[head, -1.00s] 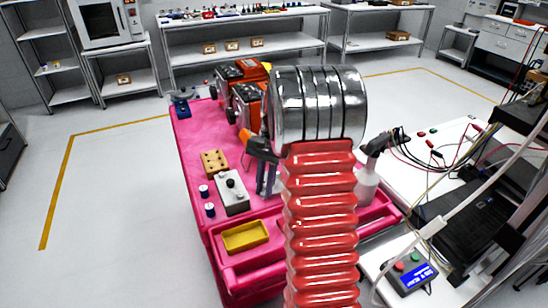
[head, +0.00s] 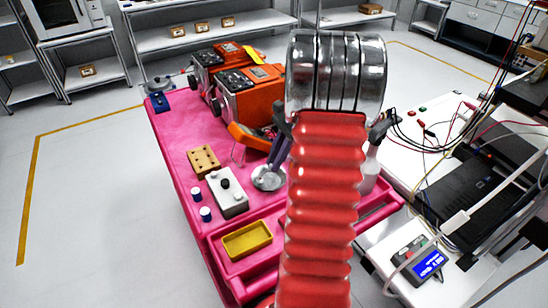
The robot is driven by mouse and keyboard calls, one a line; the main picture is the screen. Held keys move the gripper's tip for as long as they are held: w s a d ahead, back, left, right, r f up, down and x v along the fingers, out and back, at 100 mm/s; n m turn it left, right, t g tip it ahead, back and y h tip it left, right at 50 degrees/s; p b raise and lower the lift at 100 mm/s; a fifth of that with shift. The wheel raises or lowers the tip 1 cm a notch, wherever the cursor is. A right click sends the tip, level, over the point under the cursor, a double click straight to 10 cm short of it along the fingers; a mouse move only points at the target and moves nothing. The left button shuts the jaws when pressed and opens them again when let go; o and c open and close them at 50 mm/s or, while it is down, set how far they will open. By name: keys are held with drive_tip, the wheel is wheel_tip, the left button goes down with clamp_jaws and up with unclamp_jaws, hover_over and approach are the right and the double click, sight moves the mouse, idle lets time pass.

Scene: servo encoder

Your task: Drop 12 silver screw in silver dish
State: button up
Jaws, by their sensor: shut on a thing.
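The silver dish (head: 268,178) is a small round metal dish on the pink cart, left of my red ribbed arm. The dark fingers of my gripper (head: 273,164) point down at it from above and cover part of its back edge. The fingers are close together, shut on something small. I cannot make out a silver screw between them or in the dish, and cannot tell if the fingertips touch the dish.
On the pink cart (head: 175,130) are a wooden block with holes (head: 204,160), a grey box with a black knob (head: 227,192), small blue-white jars (head: 205,214), a yellow tray (head: 246,240) and orange machines (head: 250,100). A white bench with cables stands right.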

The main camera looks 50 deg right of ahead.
sight(269, 185)
drive_tip(key=shift+f, duration=0.2)
drive_tip(key=shift+s+f, duration=0.1)
drive_tip(key=shift+f, duration=2.5)
drive_tip(key=o, duration=0.9)
drive_tip(key=shift+r, duration=0.1)
drive_tip(key=shift+v, duration=2.9)
drive_tip(key=shift+d, duration=0.1)
